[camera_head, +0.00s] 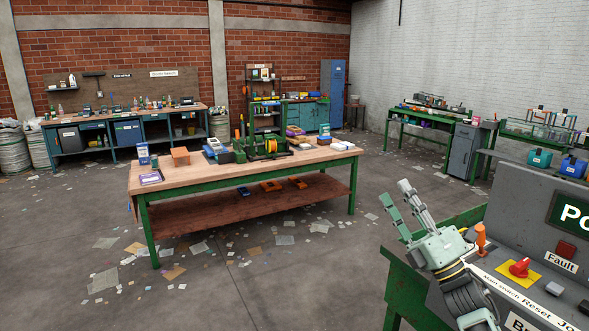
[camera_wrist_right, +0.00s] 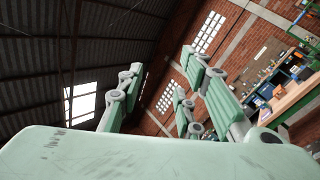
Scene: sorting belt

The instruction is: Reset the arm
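My right gripper (camera_head: 395,191) is pale green and grey and is raised at the lower right of the head view, beside the control panel (camera_head: 528,292). Its fingers point up and away from the panel, spread apart with nothing between them. They also show spread and empty in the right wrist view (camera_wrist_right: 160,76), against the roof and brick wall. The panel has a red switch knob (camera_head: 520,267) on a yellow plate, a red button (camera_head: 566,249) above a "Fault" label, and grey buttons. An orange part (camera_head: 481,238) stands right beside the hand. My left gripper is out of view.
A wooden-topped green table (camera_head: 215,178) with boxes and tools stands in the middle. A workbench (camera_head: 120,120) lines the brick wall. Green benches (camera_head: 420,117) and a grey cabinet (camera_head: 464,150) stand at right. Papers litter the otherwise open floor.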

